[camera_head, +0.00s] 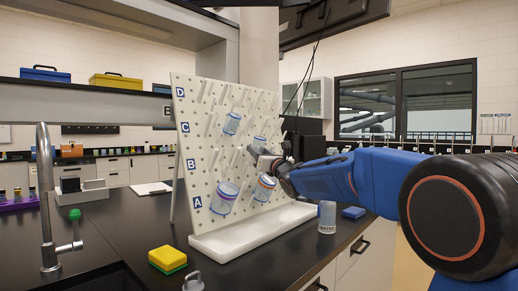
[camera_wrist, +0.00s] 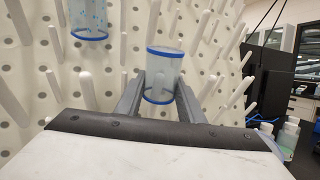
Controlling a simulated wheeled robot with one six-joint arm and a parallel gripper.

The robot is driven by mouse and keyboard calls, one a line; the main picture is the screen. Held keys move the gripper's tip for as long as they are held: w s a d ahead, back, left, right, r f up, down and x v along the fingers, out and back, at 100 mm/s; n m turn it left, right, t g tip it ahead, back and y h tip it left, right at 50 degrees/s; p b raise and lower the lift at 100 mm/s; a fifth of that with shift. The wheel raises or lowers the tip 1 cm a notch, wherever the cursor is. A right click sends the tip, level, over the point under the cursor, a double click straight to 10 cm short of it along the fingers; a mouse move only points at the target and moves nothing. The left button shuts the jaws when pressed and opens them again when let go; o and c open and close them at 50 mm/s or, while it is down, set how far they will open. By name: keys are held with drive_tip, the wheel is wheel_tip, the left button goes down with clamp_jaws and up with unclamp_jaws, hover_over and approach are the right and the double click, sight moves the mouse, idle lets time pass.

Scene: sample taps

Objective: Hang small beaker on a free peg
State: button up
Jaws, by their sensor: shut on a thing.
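My gripper (camera_head: 262,156) is at the white pegboard (camera_head: 188,150), which has rows marked A to D. In the wrist view its fingers (camera_wrist: 161,98) are shut on a small clear beaker (camera_wrist: 164,72) with blue rims, in front of the pegs. This beaker appears in the head view (camera_head: 259,141) just above the gripper. I cannot tell whether a peg is inside it. Another small blue-rimmed beaker (camera_head: 232,123) hangs up and left; it also shows in the wrist view (camera_wrist: 88,18). Bare pegs (camera_wrist: 88,90) stand around the held beaker.
A larger blue-rimmed beaker (camera_head: 224,198) and an orange-banded one (camera_head: 264,188) hang low on the board. A white drip tray (camera_head: 250,236) lies below.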

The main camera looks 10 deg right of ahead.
drive_tip(key=shift+w+a+f, duration=0.1)
drive_tip(key=shift+w+f, duration=0.1)
drive_tip(key=shift+f, duration=0.45)
drive_tip(key=shift+w+a+f, duration=0.1)
drive_tip(key=shift+w+f, duration=0.05)
drive_tip(key=shift+f, duration=0.45)
drive_tip(key=o, duration=1.1)
drive_tip(key=shift+d, duration=0.1)
drive_tip(key=shift+s, duration=0.2)
